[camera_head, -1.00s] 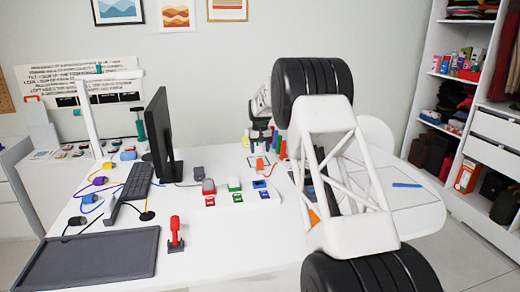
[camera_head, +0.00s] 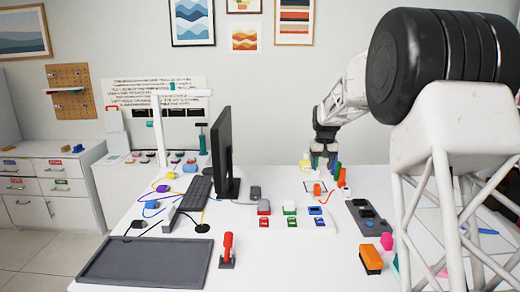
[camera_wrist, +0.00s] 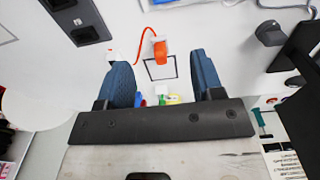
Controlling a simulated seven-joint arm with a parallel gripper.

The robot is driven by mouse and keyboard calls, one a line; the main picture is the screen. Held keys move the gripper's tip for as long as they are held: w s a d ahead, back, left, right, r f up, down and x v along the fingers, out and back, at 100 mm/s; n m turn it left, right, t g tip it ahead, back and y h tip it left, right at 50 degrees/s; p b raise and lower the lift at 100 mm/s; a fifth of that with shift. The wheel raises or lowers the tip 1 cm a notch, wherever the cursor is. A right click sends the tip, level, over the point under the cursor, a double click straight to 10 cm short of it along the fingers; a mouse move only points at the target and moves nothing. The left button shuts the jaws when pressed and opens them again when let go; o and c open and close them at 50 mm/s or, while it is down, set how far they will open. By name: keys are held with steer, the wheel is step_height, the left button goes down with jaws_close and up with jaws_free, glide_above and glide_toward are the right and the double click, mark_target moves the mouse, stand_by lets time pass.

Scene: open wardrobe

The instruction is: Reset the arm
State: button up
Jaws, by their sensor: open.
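My gripper (camera_head: 322,158) is above the far part of the white table in the head view, near an orange object with a cord (camera_head: 317,189). The wrist view shows my gripper (camera_wrist: 163,82) with its two blue fingers spread wide apart. Nothing sits between the fingers. The orange object (camera_wrist: 160,46) appears beyond the fingertips, on the white surface near a black square outline. In the head view my arm's white lattice links and black joint fill the right side and hide part of the table.
A black monitor (camera_head: 223,150) and keyboard (camera_head: 196,193) stand left of centre. A dark tray (camera_head: 148,262) and red-handled lever (camera_head: 228,247) are in front. A grey block with dark slots (camera_head: 368,217) and an orange block (camera_head: 371,259) lie near my arm. The front middle is clear.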

steer(key=s+a+r, duration=0.1)
steer(key=s+r, duration=0.2)
steer(key=s, duration=0.7)
steer(key=s+a+r+t, duration=0.1)
steer(key=s+r, duration=0.2)
steer(key=s, duration=0.6)
steer(key=s+a+r, duration=0.1)
steer(key=s+r, duration=0.2)
steer(key=s, duration=0.7)
steer(key=s+f, duration=0.3)
steer(key=s, duration=0.7)
steer(key=s+a+f, duration=0.1)
steer(key=s+f, duration=0.1)
steer(key=s, duration=0.9)
steer(key=s+a+f+t, duration=0.1)
steer(key=s+f, duration=0.2)
steer(key=s, duration=0.7)
steer(key=shift+s+a+f, duration=0.15)
steer(key=shift+s+f, duration=0.15)
steer(key=shift+s, duration=0.05)
